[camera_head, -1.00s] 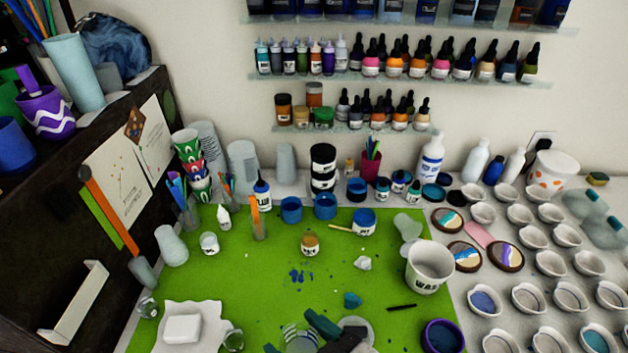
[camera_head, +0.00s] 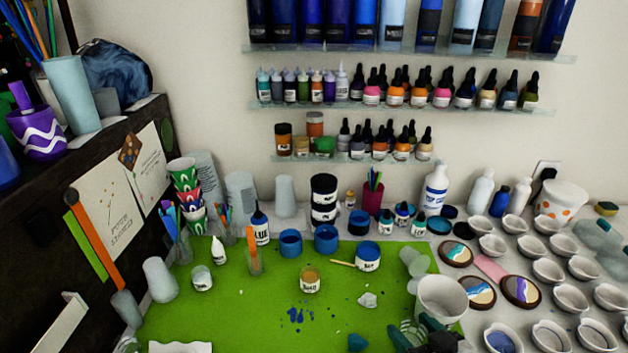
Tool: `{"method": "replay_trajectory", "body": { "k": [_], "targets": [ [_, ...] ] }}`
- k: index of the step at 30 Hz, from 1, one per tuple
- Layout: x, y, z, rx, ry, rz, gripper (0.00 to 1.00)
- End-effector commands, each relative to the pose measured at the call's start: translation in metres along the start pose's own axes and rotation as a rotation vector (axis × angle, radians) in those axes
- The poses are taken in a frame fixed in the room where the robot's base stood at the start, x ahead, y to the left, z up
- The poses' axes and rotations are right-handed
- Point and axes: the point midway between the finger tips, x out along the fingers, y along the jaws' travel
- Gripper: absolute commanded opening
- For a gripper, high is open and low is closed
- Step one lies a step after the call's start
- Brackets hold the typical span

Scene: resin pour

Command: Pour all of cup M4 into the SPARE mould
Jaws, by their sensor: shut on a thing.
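My gripper (camera_head: 432,336) is at the bottom edge, right of centre, its dark teal fingers partly cut off by the frame. Many small white moulds (camera_head: 548,270) stand in rows on the right of the table. No SPARE label can be read on any of them.
A large white tub (camera_head: 440,296) stands just behind my gripper. The green mat (camera_head: 235,315) has blue specks and several jars (camera_head: 310,280). Painted round discs (camera_head: 521,290) lie between tub and moulds. Bottles (camera_head: 436,188) line the back wall.

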Motion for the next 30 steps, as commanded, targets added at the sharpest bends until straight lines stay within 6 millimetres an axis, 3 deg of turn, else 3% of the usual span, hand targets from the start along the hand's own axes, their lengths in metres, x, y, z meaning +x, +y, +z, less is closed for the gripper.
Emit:
{"method": "replay_trajectory", "body": {
  "k": [5,15,30],
  "targets": [
    [0.002,0.011,0.005,0.011,0.002,0.017,0.32],
    [0.001,0.011,0.003,0.012,0.002,0.017,0.32],
    [-0.016,0.012,-0.037,0.012,0.003,0.018,0.32]
  ]
}}
